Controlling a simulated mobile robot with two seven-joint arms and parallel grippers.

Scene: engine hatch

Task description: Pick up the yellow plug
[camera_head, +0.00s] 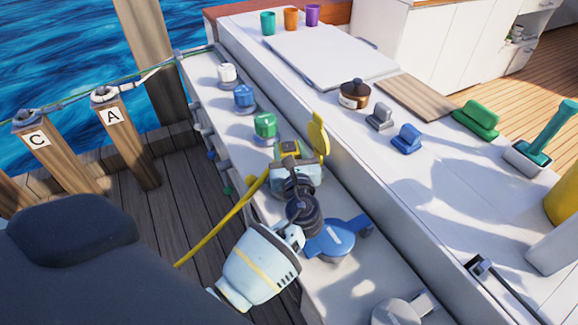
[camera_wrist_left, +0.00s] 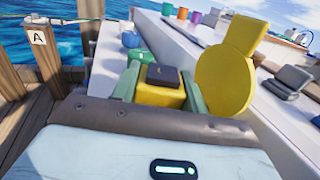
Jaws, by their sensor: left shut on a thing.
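The yellow plug (camera_wrist_left: 160,92) is a yellow block with a dark top, seen close up in the left wrist view. My left gripper (camera_wrist_left: 158,88) is shut on it, with a green finger on each side. In the head view the left gripper (camera_head: 290,153) is over the white side ledge, with the plug largely hidden by the gripper and wrist. A yellow cable (camera_head: 222,222) runs from there down to the left. A yellow round flap (camera_head: 318,137) stands upright just to the right of the gripper; it looks large in the wrist view (camera_wrist_left: 224,82). My right gripper is not seen.
Green (camera_head: 265,126), blue (camera_head: 244,96) and white (camera_head: 227,73) capped fittings line the ledge beyond the gripper. A blue fitting (camera_head: 332,240) is partly behind my arm. The raised deck holds a brown jar (camera_head: 355,93) and several coloured handles. Posts (camera_head: 124,138) stand left.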

